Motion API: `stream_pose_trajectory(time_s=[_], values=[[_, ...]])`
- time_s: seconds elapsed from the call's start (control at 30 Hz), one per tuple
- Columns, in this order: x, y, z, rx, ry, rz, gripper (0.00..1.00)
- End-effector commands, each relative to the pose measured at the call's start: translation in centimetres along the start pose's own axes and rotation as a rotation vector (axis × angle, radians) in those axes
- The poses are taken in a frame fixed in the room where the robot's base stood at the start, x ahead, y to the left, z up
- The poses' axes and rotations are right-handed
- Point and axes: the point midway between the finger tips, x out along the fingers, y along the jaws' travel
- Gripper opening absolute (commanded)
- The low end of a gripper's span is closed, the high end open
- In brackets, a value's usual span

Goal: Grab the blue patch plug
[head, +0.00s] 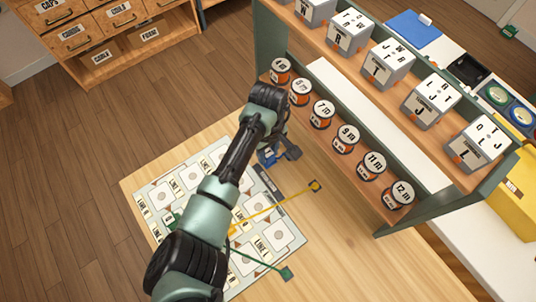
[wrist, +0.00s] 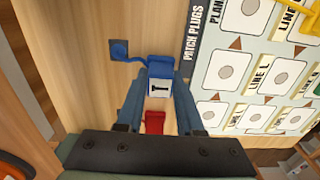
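In the wrist view, the blue patch plug (wrist: 160,65) lies at the tips of my gripper (wrist: 160,82), with a blue cord running left to a small blue square (wrist: 119,48) on the wood. A white face marked "T" (wrist: 158,87) sits between the two blue-grey fingers. The fingers flank it closely, but I cannot tell whether they press on it. A red piece (wrist: 155,122) shows lower between the fingers. In the head view, the blue plug (head: 267,156) shows beside my gripper (head: 280,152), near the upper edge of the mat; my arm hides part of it.
The mat (wrist: 197,62) has "PATCH PLUGS" on its dark edge strip. A yellow cord (head: 268,214) and a green plug (head: 287,273) lie right of my arm. A shelf (head: 335,165) with spools and lettered boxes stands close on the right. Bare table lies at the lower right.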

Motion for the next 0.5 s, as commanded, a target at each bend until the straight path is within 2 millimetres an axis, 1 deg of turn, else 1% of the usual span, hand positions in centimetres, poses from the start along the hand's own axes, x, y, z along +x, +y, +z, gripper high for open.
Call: stream_pose_trajectory(time_s=[0.03, 0.13, 0.5], values=[[0.00, 0.00, 0.00, 0.000, 0.000, 0.000, 0.19], [-0.01, -0.01, 0.00, 0.000, 0.000, 0.000, 0.01], [-0.26, 0.03, -0.02, 0.000, 0.001, 0.001, 0.00]])
